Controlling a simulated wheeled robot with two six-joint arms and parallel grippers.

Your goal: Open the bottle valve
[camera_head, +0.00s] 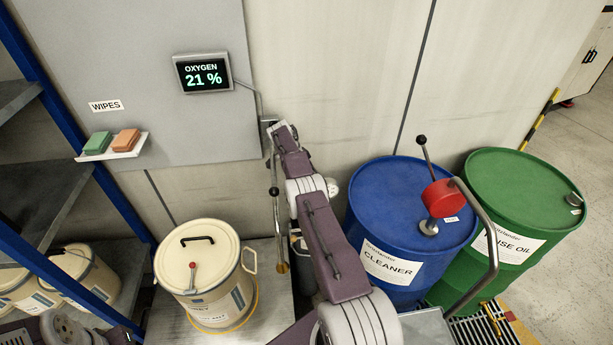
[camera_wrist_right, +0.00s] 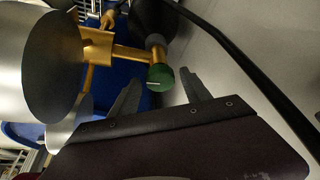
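In the right wrist view a green round knob (camera_wrist_right: 160,78) with a white mark sits on the end of a brass valve (camera_wrist_right: 128,54). My right gripper (camera_wrist_right: 163,76) is open, with its two grey fingers apart and the knob between or just beyond their tips. I cannot tell whether they touch it. Large grey rounded bodies (camera_wrist_right: 38,62) stand beside the valve, partly cut off. In the head view my right arm reaches up toward the wall; the valve cannot be made out there. Only part of my left arm shows at the lower left edge; its gripper is out of view.
A cream lidded drum (camera_head: 205,270) stands left of my right arm. A blue drum (camera_head: 380,210) with a red-bodied pump (camera_head: 442,197) and a green drum (camera_head: 525,180) stand right. An oxygen display (camera_head: 202,74) and wipes shelf (camera_head: 112,146) are on the wall. A blue-framed rack is left.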

